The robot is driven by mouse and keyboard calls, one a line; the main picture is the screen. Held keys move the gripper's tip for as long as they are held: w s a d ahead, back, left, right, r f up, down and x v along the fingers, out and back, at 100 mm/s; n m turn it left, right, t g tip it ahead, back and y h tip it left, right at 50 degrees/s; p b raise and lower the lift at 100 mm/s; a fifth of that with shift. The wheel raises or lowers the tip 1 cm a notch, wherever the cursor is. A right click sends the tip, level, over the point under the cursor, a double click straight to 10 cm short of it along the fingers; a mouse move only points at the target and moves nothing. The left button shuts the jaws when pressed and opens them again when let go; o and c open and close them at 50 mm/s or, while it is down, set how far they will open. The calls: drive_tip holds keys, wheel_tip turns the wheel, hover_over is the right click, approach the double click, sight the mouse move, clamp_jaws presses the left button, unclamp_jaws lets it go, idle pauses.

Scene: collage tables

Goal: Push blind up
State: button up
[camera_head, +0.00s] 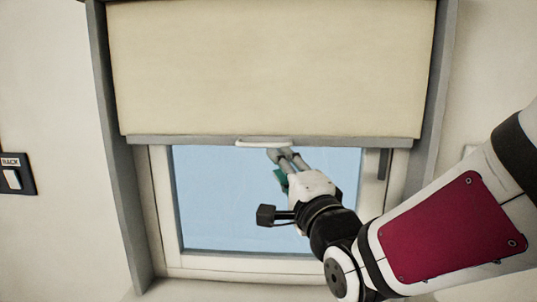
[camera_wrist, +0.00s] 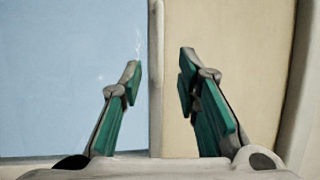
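The cream blind (camera_head: 270,65) is partly lowered over the upper part of the window. A grey rail (camera_head: 180,140) runs along its bottom edge, with a pale handle (camera_head: 264,143) at the middle. My gripper (camera_head: 282,157) is just below the handle in the head view; whether it touches it I cannot tell. In the wrist view my gripper (camera_wrist: 161,62) has its two green-padded fingers apart. The blind (camera_wrist: 235,70) fills the right side there, and the rail (camera_wrist: 155,75) shows as an upright strip between the fingers. I see nothing clearly gripped.
Blue window glass (camera_head: 220,200) shows below the blind, inside a pale frame (camera_head: 160,215). Grey side jambs (camera_head: 118,180) flank the window. A dark window handle (camera_head: 384,163) is on the right of the frame. A wall switch (camera_head: 13,175) is at the far left.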

sight(263, 146)
drive_tip(key=shift+w+a+f+b, duration=0.1)
drive_tip(key=shift+a+f+b, duration=0.05)
drive_tip(key=shift+b, duration=1.1)
drive_tip(key=x, duration=1.1)
clamp_jaws()
